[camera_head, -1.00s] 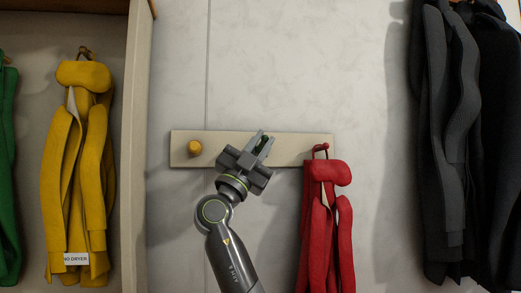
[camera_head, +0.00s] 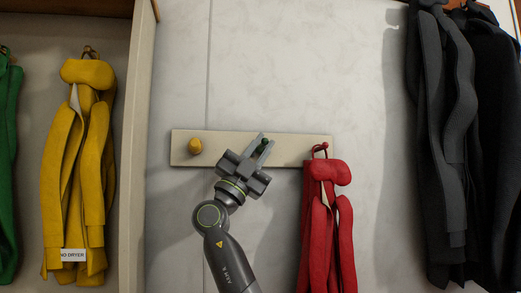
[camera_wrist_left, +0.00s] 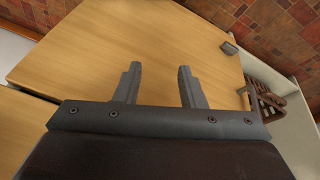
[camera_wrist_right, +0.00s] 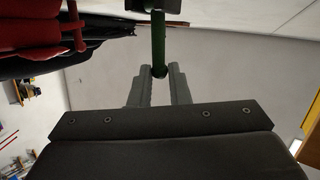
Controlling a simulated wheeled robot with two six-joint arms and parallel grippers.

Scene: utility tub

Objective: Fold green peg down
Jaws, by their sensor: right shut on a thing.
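The green peg (camera_head: 264,146) is on the pale wooden rail (camera_head: 225,146) on the wall, between the yellow and red pegs. My right gripper (camera_head: 262,145) is at it, with the fingers shut around the peg. In the right wrist view the peg (camera_wrist_right: 158,45) sticks out from the rail toward me, and its rounded end sits between the fingertips. My left gripper (camera_wrist_left: 159,72) shows only in the left wrist view. Its fingers are apart with nothing between them, over a wooden surface (camera_wrist_left: 150,40).
A red garment (camera_head: 325,215) hangs from the red peg (camera_head: 320,148), close right of my right gripper. The yellow peg (camera_head: 195,146) is bare. A yellow garment (camera_head: 85,150) hangs at left and dark garments (camera_head: 455,130) at right. The wall above the rail is clear.

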